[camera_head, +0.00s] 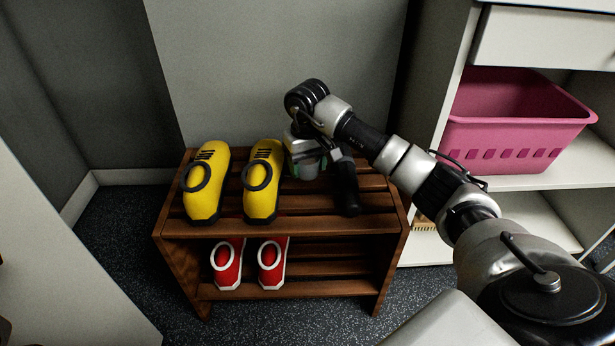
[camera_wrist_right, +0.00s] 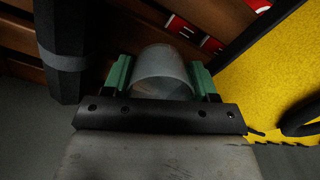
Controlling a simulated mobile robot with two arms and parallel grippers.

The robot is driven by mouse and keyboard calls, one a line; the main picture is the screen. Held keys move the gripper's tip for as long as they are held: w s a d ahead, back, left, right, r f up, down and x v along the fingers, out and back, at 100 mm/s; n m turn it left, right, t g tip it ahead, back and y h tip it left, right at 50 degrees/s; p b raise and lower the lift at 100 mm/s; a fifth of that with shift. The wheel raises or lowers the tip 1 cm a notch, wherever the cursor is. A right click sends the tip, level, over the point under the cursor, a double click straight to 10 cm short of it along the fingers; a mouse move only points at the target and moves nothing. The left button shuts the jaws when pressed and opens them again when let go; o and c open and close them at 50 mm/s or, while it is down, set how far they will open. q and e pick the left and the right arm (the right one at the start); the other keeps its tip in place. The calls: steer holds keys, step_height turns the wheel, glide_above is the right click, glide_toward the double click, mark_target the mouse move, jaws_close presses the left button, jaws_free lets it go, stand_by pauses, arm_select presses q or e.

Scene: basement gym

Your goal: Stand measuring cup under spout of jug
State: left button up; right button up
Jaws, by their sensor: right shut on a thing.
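My right gripper (camera_head: 307,166) is over the top of the wooden rack, just right of the yellow shoes, pointing down. In the right wrist view, its green fingers (camera_wrist_right: 162,82) are shut on a translucent grey cup (camera_wrist_right: 163,70), which looks like the measuring cup. In the head view the cup is mostly hidden by the gripper; I cannot tell whether it touches the slats. I cannot make out a jug or spout. My left gripper is out of view.
The wooden rack (camera_head: 290,231) holds a pair of yellow shoes (camera_head: 207,180) on top, close beside the gripper, and red shoes (camera_head: 228,262) below. A wall is behind. White shelves at right hold a pink basket (camera_head: 510,128).

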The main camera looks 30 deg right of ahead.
step_height(320, 180, down, 2)
steer(key=shift+f+b, duration=0.2)
steer(key=shift+b, duration=0.15)
steer(key=shift+r, duration=0.1)
steer(key=o, duration=0.9)
